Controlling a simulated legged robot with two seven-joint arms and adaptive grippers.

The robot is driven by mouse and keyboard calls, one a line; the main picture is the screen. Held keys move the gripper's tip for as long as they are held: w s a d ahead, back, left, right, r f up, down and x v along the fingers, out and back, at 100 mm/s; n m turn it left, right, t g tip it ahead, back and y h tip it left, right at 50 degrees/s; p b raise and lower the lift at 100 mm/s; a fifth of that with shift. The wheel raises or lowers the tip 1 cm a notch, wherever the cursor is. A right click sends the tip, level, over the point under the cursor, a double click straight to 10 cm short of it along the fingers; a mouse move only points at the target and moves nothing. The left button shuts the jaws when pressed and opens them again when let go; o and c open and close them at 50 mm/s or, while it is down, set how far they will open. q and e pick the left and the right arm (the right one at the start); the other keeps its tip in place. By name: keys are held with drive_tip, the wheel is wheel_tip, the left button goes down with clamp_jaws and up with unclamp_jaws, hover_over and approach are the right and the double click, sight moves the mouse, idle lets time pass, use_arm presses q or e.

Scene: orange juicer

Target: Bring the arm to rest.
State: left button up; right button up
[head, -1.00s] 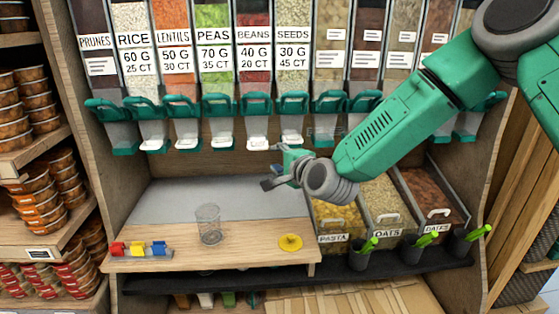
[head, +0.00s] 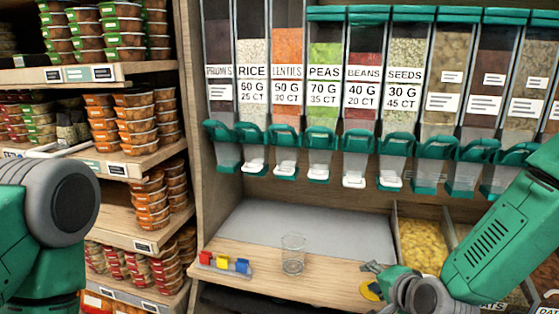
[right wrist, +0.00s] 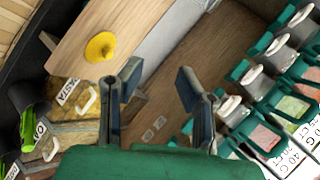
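My right arm comes in from the right in the head view. Its gripper (head: 374,275) appears over the right end of the wooden counter, partly covering a yellow disc (head: 370,292). In the right wrist view the two fingers of the right gripper (right wrist: 160,84) stand apart with nothing between them. The yellow disc (right wrist: 100,47) lies on the counter there, apart from the fingers. My left arm (head: 45,215) shows at the left edge of the head view; its gripper is out of the picture.
A clear glass (head: 292,255) and a rack of red, yellow and blue pieces (head: 225,263) stand on the wooden counter (head: 325,285). Dispensers (head: 323,150) line the back above. A pasta bin (head: 423,245) is at right. Shelves of tubs (head: 135,125) stand at left.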

drive_tip(key=s+d+f+n+g, duration=0.1)
drive_tip(key=s+f+n+g, duration=0.45)
drive_tip(key=s+f, duration=0.9)
drive_tip(key=s+d+f+n+g, duration=0.1)
drive_tip(key=s+n, duration=0.1)
drive_tip(key=s, duration=0.5)
drive_tip(key=s+d+f+n+g+h, duration=0.1)
drive_tip(key=s+d+n+g, duration=0.1)
drive_tip(key=s, duration=0.5)
drive_tip(key=s+d+f+n+g+h, duration=0.1)
drive_tip(key=s+d+f+n+g, duration=0.1)
drive_tip(key=s, duration=0.4)
drive_tip(key=shift+s+d+n, duration=0.15)
drive_tip(key=shift+s+n, duration=0.25)
drive_tip(key=shift+n, duration=0.25)
